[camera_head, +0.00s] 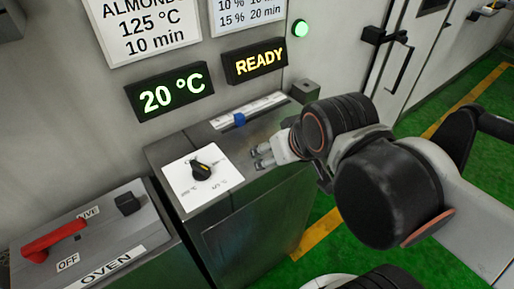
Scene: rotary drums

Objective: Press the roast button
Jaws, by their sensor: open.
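My gripper (262,155) is open and empty, its fingertips pointing left over the right part of a metal console (225,205). A small grey box (305,90) stands at the console's back right corner, behind my gripper; its top shows a small dark mark. No label reading "roast" is visible, so I cannot tell whether this box carries the roast button. A black knob (201,170) sits on a white dial plate (190,190), left of my fingertips and apart from them.
A blue slider (239,119) sits on a white scale behind the knob. Displays read "20 °C" (169,92) and "READY" (255,61). A green lamp (300,28) glows on the wall. An oven box (95,245) with a red lever (53,240) stands at left. Green floor (350,262) lies right.

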